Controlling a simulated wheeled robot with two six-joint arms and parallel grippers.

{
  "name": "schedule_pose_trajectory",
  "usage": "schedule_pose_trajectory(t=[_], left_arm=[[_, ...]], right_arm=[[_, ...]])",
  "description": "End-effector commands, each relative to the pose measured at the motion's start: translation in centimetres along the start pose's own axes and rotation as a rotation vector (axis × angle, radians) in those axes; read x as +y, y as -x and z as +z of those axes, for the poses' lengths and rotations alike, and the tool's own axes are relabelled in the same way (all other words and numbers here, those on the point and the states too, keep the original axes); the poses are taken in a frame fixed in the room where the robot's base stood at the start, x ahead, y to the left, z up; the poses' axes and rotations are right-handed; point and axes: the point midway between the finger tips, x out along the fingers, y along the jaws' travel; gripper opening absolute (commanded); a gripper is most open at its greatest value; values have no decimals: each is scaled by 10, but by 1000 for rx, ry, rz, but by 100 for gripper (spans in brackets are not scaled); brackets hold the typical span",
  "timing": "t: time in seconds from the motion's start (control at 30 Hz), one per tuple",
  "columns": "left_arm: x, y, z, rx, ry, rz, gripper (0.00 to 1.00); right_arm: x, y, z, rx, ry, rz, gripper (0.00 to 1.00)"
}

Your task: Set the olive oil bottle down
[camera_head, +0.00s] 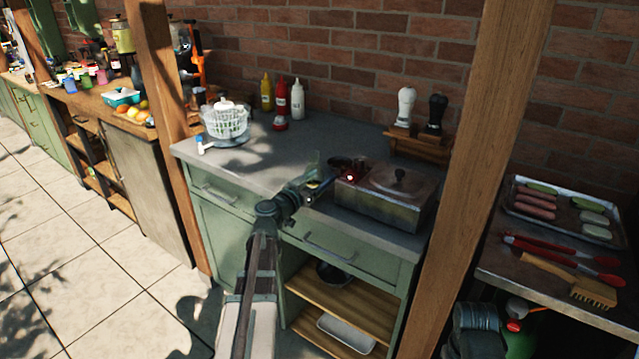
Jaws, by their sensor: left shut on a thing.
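My left gripper (316,182) reaches in over the grey counter (265,160), near its middle. My right gripper is not in view.
A salad spinner (226,122) stands at the counter's left. Yellow (266,92), red (281,97) and white (297,100) squeeze bottles stand at the back. Two mills (405,106) stand on a wooden rack (415,148). A wooden post (480,150) rises at right.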

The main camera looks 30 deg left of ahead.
Motion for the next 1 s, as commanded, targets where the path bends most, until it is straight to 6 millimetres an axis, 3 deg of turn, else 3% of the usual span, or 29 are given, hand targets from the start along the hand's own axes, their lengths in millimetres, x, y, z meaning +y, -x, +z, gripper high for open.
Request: schedule_pose_trajectory(t=[0.27,0.3,0.47,0.77,1.0], left_arm=[[0,0,2,0,0,0,0],[0,0,3,0,0,0,72],[0,0,2,0,0,0,100],[0,0,-3,0,0,0,100],[2,42,-2,0,0,-3,100]], right_arm=[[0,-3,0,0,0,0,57],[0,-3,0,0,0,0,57],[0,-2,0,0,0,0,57],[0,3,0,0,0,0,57],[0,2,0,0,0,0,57]])
